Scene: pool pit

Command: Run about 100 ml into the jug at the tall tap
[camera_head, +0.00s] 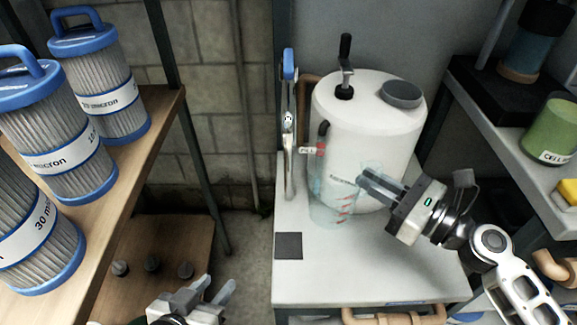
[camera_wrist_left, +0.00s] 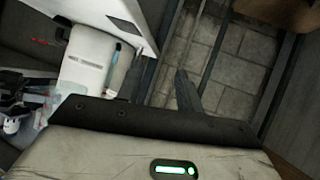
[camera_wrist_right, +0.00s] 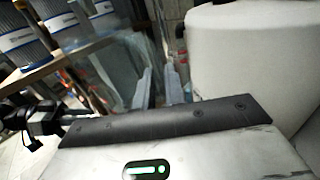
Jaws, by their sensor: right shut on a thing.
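The clear jug (camera_head: 332,207) with red marks is upright in front of the white tank (camera_head: 395,130), over the white bench top. My right gripper (camera_head: 364,184) is shut on the jug's right side; the clear jug (camera_wrist_right: 120,72) also fills the space by its fingers in the right wrist view. A slim upright fitting with a blue top (camera_head: 289,75) stands left of the tank. A dark-tipped spout (camera_head: 323,132) with a red tag is just above the jug's left side. I cannot tell which is the tall tap, or whether water runs. My left gripper (camera_head: 208,292) is open and empty, low at front.
A wooden shelf (camera_head: 150,125) with blue-capped filter cartridges is at left. A dark square (camera_head: 288,246) lies on the bench's left edge. A right-hand shelf holds a green container (camera_head: 551,132). The bench (camera_head: 310,280) front is clear.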

